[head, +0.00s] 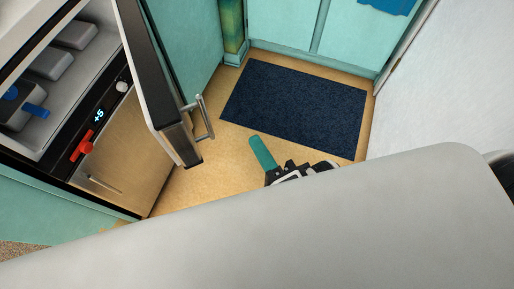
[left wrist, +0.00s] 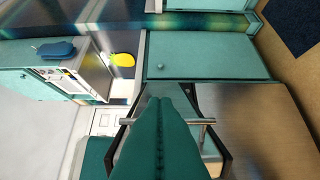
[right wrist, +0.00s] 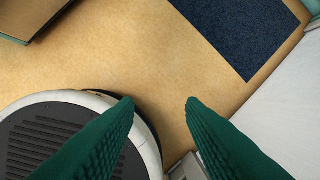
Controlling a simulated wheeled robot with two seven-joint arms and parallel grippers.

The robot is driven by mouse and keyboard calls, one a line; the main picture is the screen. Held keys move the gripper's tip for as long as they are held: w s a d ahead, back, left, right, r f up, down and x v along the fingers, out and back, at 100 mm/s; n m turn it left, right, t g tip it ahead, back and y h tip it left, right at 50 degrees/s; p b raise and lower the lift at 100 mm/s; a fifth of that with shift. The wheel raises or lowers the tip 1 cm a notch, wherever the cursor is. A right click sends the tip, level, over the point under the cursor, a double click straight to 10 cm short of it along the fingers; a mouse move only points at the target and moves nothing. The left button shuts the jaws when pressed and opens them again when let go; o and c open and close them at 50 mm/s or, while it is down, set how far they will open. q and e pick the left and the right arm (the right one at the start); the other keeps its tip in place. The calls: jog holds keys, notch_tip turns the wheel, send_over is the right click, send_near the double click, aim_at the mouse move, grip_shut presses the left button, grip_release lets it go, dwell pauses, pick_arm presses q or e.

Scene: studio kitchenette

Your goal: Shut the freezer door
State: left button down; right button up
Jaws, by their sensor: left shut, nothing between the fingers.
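The freezer door (head: 151,75) stands open in the head view, seen nearly edge-on, swung out from the upper compartment. Its metal bar handle (head: 206,116) faces right. The open freezer compartment (head: 88,60) shows on the left, with grey containers inside. My left gripper (head: 258,146) is right of and below the handle in the picture, apart from it there. In the left wrist view my shut, empty left fingers (left wrist: 166,92) overlap the handle (left wrist: 207,122); contact cannot be told. My right gripper (right wrist: 160,102) is open and empty above the floor, in the right wrist view.
A dark blue mat (head: 295,105) lies on the wooden floor. Teal cabinets (head: 285,25) stand behind, a white wall (head: 445,85) at the right. Floor between fridge and mat is clear.

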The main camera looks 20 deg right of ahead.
aim_at(191, 143)
pick_arm(q)
jog(key=w+a, duration=0.5)
jog(key=w, duration=0.2)
jog(key=shift+a, duration=0.25)
pick_arm(e)
jog(key=shift+r, duration=0.7)
